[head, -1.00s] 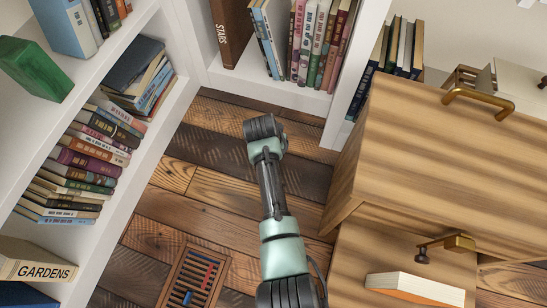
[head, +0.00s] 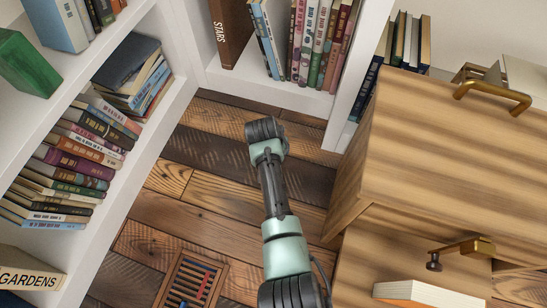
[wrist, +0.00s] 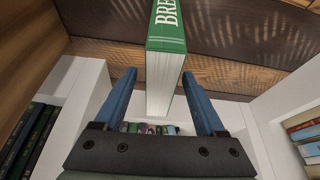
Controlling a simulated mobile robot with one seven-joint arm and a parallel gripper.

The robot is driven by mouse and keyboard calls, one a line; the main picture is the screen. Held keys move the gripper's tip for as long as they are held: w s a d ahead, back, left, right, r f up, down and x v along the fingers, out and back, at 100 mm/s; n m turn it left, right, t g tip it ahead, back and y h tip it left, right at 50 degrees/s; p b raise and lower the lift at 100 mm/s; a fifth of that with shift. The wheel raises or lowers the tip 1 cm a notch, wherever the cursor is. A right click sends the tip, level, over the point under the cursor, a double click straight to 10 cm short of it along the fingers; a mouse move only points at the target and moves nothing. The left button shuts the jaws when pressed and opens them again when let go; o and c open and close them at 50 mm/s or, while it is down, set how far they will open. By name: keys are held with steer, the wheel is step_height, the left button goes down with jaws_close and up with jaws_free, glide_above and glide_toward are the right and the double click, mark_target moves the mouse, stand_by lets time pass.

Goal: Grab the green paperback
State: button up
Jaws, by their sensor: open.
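A green book (wrist: 166,50) with white lettering starting "BRE" on its spine and pale page edges (wrist: 159,82) shows in the wrist view. My gripper (wrist: 161,88) is open, with one blue finger on each side of the book's lower part in the picture. I see gaps between the book and both fingers; I cannot tell how deep it is between them. What the book rests on is not clear. In the head view neither this book nor my gripper can be made out. A plain green block-like thing (head: 28,64) stands on the upper left shelf.
White shelves with stacked books (head: 75,165) stand on the left, and a shelf with upright books (head: 310,45) at the back. A wooden cabinet (head: 450,150) with brass handles is close on the right. An abacus (head: 190,282) lies on the plank floor (head: 205,212).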

steer(key=shift+f, duration=0.1)
jaws_close()
stand_by(0.5)
stand_by(1.0)
